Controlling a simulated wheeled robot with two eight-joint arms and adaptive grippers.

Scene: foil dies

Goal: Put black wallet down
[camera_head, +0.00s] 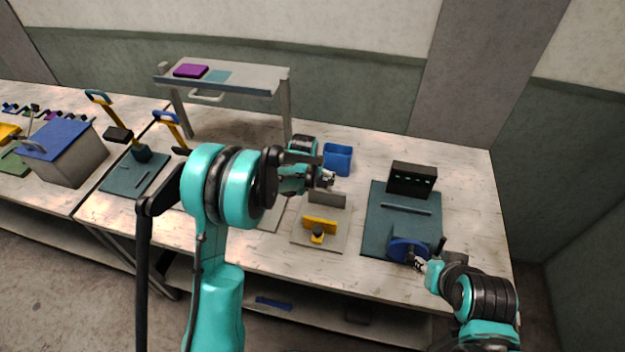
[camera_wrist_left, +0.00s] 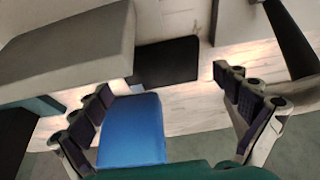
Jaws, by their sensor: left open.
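A flat black rectangle (camera_wrist_left: 166,62) that looks like the black wallet lies on the pale tabletop in the left wrist view, beyond the fingers and partly behind a grey block. I cannot make it out in the head view. My left gripper (camera_head: 328,180) is over the middle of the bench, close to the blue bin. In the left wrist view its fingers (camera_wrist_left: 170,108) are spread wide, with nothing held between them. My right gripper (camera_head: 420,264) is beside a blue round wheel (camera_head: 402,249); its jaws are too small to read.
A grey plate with a yellow block (camera_head: 319,224) lies in front of my left gripper. The blue bin (camera_head: 337,158) stands behind it. A dark mat (camera_head: 376,228) carries a black box (camera_head: 411,179) on the right. A raised shelf (camera_head: 255,77) stands behind.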

